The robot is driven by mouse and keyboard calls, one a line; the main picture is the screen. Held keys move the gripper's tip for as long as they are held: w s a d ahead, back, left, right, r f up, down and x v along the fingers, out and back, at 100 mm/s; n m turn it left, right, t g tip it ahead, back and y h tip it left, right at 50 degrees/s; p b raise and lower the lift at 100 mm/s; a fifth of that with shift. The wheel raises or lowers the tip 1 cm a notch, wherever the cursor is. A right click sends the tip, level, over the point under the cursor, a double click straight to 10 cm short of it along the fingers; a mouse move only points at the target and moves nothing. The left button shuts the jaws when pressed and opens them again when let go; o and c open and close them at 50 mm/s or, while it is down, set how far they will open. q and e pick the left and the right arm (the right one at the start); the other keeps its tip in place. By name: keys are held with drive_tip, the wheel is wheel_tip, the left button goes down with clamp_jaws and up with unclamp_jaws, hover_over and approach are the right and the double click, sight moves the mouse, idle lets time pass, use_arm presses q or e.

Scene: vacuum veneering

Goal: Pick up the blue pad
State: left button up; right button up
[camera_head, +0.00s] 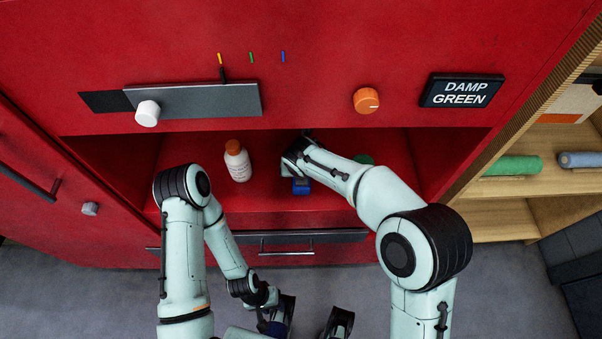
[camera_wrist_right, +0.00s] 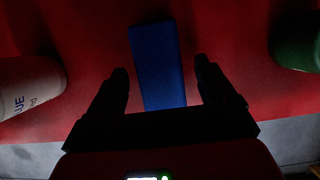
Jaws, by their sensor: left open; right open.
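The blue pad (camera_head: 301,187) lies on the red floor of the recess, partly hidden by my right arm in the head view. In the right wrist view the blue pad (camera_wrist_right: 156,50) is a long flat block. My right gripper (camera_wrist_right: 161,76) is open, with one finger on each side of the pad's near end; I cannot tell whether they touch it. In the head view its fingers are mostly hidden by the wrist. My left gripper (camera_head: 313,310) is open and empty, low in front of the cabinet over the grey floor.
A white bottle with an orange cap (camera_head: 237,162) stands left of the pad. A green object (camera_head: 364,159) is to its right, partly hidden by my arm. The red panel (camera_head: 320,60) overhangs the recess. Wooden shelves (camera_head: 495,215) with green and blue-grey rolls stand at right.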

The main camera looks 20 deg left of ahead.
drive_tip(key=shift+f, duration=0.15)
drive_tip(key=c, duration=1.1)
drive_tip(key=shift+o, duration=0.2)
